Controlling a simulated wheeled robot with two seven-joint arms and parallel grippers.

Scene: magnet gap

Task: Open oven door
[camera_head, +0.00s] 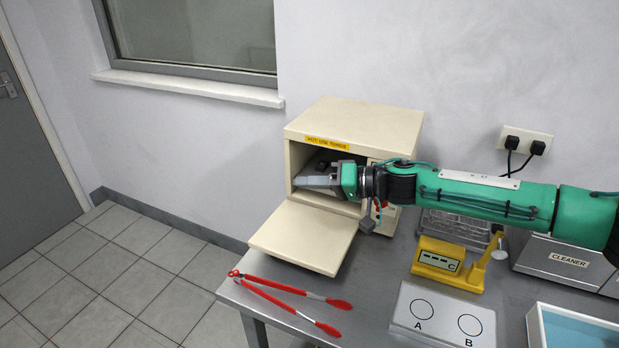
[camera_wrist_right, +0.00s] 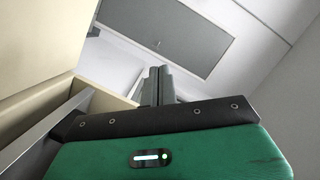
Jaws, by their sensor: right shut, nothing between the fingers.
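The cream oven (camera_head: 352,120) stands on the metal table against the wall, with a yellow label over its opening. Its door (camera_head: 305,236) is folded down and out in front, its inner face up. My right gripper (camera_head: 300,182) is at the oven's open front, above the lowered door, pointing left. Its fingers are together and hold nothing; they also show closed in the right wrist view (camera_wrist_right: 158,86). My right wrist hides part of the oven's front and controls. I cannot tell how far the fingers are inside the opening. My left gripper is not in view.
Red tongs (camera_head: 290,300) lie at the table's front left edge. A yellow device marked C (camera_head: 438,266), a grey plate marked A and B (camera_head: 443,315), a wire rack (camera_head: 455,228), a white-rimmed tray (camera_head: 572,330) and a cleaner box (camera_head: 565,260) stand to the right.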

